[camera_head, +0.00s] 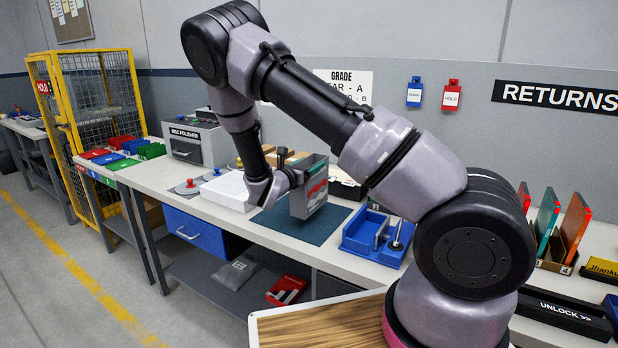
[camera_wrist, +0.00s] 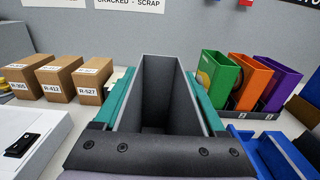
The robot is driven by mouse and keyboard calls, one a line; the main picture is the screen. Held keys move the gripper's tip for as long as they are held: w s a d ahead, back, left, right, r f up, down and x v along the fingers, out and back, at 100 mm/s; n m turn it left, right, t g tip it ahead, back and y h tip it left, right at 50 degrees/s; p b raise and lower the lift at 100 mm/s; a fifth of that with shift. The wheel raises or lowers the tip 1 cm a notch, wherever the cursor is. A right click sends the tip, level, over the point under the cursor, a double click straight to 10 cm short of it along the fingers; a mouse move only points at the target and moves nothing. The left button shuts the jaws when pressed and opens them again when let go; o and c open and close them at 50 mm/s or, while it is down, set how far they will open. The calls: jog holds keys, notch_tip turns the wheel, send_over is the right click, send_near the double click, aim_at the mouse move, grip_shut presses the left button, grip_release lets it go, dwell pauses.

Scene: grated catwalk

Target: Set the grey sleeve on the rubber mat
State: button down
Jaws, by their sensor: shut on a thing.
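The grey sleeve (camera_head: 298,204) is an upright, open-topped box with a dark, empty-looking inside; a coloured patch shows on its side in the head view. My gripper (camera_head: 296,178) is shut on it, and in the wrist view the sleeve (camera_wrist: 160,75) sits between teal finger pads. The rubber mat (camera_head: 272,226) is a flat dark teal sheet on the bench. The sleeve is over the mat, its lower edge at or very near the surface; I cannot tell whether it touches.
In the wrist view, cardboard boxes (camera_wrist: 95,82) stand behind on the left, and green, orange and purple sleeves (camera_wrist: 250,85) stand on the right.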

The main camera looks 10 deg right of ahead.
jog(key=shift+f, duration=1.85)
grip_release()
send_over(305, 200)
jog(key=s+a, duration=0.1)
jog(key=a, duration=0.4)
